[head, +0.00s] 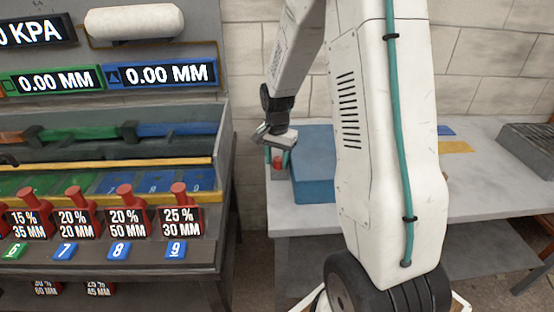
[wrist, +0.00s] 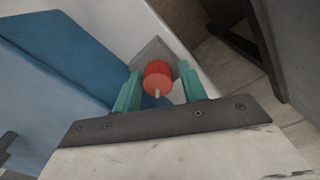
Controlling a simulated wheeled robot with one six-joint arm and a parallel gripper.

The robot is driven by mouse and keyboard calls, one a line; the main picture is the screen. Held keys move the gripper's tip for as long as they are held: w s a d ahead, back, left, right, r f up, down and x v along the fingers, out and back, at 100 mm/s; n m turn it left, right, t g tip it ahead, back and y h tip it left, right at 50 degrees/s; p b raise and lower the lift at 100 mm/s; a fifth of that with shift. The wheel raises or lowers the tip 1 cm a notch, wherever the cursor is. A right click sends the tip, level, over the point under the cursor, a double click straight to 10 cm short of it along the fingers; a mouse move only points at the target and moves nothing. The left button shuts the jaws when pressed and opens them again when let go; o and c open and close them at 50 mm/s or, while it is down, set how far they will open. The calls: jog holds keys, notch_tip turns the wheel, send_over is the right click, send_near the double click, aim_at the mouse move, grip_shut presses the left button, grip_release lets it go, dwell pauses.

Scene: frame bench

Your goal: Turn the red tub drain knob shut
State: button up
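The red drain knob (head: 278,163) is small and sits at the left side of the blue tub (head: 314,180). In the wrist view the round red knob (wrist: 157,76) has a short pale pin at its near end and a grey plate (wrist: 153,50) behind it. My gripper (head: 277,157) is at the knob. Its two teal fingers stand on either side of the knob in the wrist view (wrist: 159,87), with a narrow gap at the right finger. Contact on the left is hard to tell. The blue tub (wrist: 60,70) fills the left of the wrist view.
The tub stands on a pale grey table (head: 480,185). A bench (head: 110,250) with red knobs, number plates and gauges stands at the left, with a gap of floor between. A dark grey ribbed block (head: 527,148) and blue and yellow pieces lie on the table's right.

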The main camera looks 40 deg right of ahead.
aim_at(278, 159)
jog(key=shift+s+d+f, duration=0.1)
jog(key=shift+s, duration=0.15)
dwell(0.3)
jog(key=shift+m, duration=0.4)
jog(key=m, duration=0.5)
jog(key=r, duration=0.8)
jog(key=shift+w, duration=0.2)
jog(key=s+a+r+n, duration=0.6)
jog(key=s+a+n, duration=0.1)
jog(key=s, duration=0.3)
jog(key=s+a+r+n+t, duration=0.1)
jog(key=s+a+r+n, duration=0.5)
jog(key=s, duration=0.3)
jog(key=shift+s+a+r+n, duration=0.4)
jog(key=shift+a+r, duration=0.35)
jog(key=shift+a, duration=0.15)
